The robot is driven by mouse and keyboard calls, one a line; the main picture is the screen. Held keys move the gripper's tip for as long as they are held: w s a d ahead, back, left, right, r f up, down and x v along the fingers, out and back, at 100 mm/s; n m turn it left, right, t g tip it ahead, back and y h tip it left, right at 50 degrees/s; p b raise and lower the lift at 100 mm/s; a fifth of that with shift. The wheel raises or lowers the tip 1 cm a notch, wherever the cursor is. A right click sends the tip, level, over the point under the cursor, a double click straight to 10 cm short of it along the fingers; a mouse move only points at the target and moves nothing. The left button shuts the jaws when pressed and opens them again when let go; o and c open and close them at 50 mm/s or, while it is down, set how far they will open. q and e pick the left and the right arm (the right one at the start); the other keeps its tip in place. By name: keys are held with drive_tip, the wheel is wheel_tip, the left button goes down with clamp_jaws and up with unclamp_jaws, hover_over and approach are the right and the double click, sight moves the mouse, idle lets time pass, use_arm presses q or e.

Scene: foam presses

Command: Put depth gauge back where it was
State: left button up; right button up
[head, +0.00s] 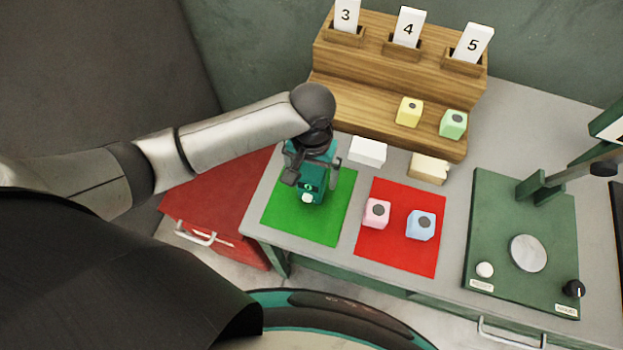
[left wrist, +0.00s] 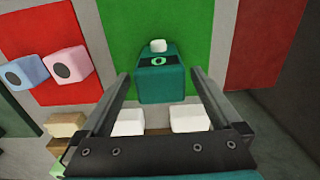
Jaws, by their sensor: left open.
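The depth gauge seems to be the teal block-shaped device with a dark round display and a white tip. It stands on the green mat (head: 335,215), partly hidden by my arm in the head view (head: 313,186). It also shows in the left wrist view (left wrist: 160,80), on the green mat (left wrist: 155,20). My left gripper (head: 303,172) is over the gauge from above. In the left wrist view its two fingers (left wrist: 159,77) are apart, one on each side of the gauge, with visible gaps. My right gripper is not in view.
A red mat (head: 395,245) beside it holds a pink block (head: 376,212) and a blue block (head: 421,224). A white block (head: 368,151) and a tan block (head: 429,168) lie behind. A wooden stepped rack (head: 330,75) and a green press (head: 500,220) stand further off.

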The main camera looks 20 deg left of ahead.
use_arm(q)
wheel_tip(320, 180, up, 6)
drive_tip(key=shift+r+p, duration=0.1)
drive_tip(key=shift+p, duration=0.3)
drive_tip(key=shift+s, duration=0.1)
